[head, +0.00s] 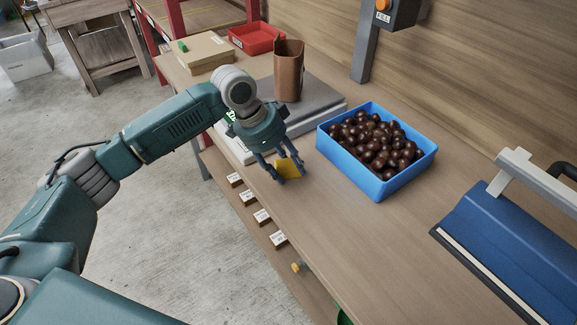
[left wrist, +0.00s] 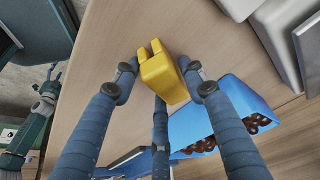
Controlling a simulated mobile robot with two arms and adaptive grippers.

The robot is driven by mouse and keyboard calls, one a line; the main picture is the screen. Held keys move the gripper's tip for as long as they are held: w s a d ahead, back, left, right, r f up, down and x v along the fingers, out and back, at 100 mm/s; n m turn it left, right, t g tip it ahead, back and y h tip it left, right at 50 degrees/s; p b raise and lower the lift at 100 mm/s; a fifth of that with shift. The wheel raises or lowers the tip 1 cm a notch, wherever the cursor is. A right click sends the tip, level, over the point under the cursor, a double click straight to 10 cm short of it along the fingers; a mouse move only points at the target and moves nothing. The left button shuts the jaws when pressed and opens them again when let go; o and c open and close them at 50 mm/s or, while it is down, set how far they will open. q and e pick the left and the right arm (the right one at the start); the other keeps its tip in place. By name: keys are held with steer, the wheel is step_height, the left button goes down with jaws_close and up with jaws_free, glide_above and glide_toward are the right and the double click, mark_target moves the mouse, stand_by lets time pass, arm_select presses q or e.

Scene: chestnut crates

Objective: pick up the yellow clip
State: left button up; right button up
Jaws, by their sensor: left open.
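The yellow clip (head: 288,168) lies on the wooden bench near its front edge, left of the blue crate. My left gripper (head: 290,178) is over it with its fingers pointing down, open around the clip. In the left wrist view the yellow clip (left wrist: 162,76) shows between the spread fingers of my left gripper (left wrist: 160,82), with its two prongs toward the top. A third finger partly covers its lower end. I cannot tell whether any finger touches it.
A blue crate (head: 347,162) full of chestnuts stands to the right. A scale (head: 318,97) with a brown container (head: 289,70) on it is behind the gripper. A blue sealer-like machine (head: 500,240) is at the far right. The bench between crate and machine is clear.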

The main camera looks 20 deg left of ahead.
arm_select(q)
steer(key=c, duration=0.7)
arm_select(e)
steer(key=shift+s, duration=1.1)
arm_select(q)
steer(key=shift+r, duration=0.2)
arm_select(e)
steer(key=shift+w, duration=0.35)
